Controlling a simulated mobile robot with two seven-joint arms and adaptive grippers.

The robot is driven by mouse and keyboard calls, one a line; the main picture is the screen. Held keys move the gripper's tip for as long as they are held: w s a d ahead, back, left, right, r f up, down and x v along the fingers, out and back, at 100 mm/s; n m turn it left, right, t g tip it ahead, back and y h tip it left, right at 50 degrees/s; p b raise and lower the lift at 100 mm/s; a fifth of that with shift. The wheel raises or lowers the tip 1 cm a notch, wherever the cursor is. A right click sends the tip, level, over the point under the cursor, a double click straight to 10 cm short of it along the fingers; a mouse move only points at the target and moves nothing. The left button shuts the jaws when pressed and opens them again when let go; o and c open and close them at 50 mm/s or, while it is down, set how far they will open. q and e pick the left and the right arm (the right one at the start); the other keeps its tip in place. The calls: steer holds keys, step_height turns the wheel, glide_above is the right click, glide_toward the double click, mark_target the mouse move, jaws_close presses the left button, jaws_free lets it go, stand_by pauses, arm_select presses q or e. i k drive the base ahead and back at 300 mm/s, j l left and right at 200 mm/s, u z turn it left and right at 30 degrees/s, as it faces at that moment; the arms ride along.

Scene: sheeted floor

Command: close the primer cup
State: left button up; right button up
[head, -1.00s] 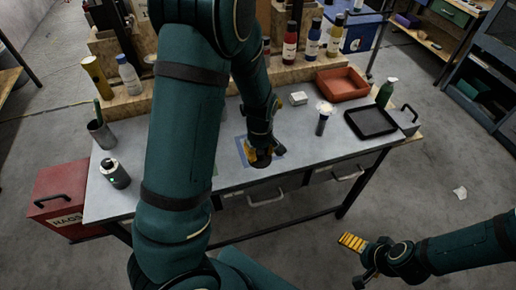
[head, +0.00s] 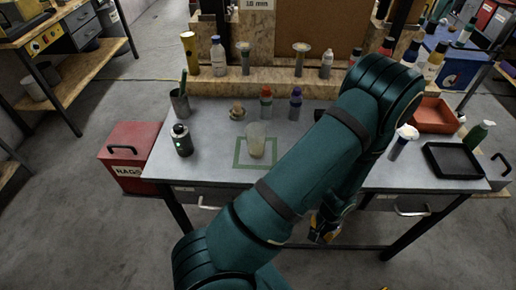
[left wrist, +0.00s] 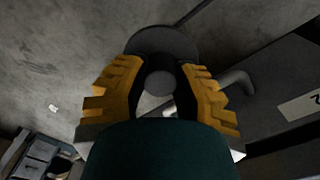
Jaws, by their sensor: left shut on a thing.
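The primer cup (head: 256,140) looks like a translucent, pale cup standing upright inside a green square outline (head: 238,163) on the grey table. No lid shows on it. My left gripper (head: 326,230) is at the table's front edge, right of the cup and apart from it. In the left wrist view my left gripper (left wrist: 160,85) is shut on a round dark grey lid (left wrist: 165,40), its lighter knob (left wrist: 160,82) between the yellow fingers. The lid is hard to make out in the head view. My right gripper is not in view.
A black tray (head: 455,160) and orange bin (head: 433,116) are at the right. My left arm hides the table's middle right.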

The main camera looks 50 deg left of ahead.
mark_target(256, 133)
steer(key=k+j, duration=0.9)
steer(key=k+j+z, duration=0.15)
steer(key=k+j, duration=0.75)
steer(key=k, duration=0.1)
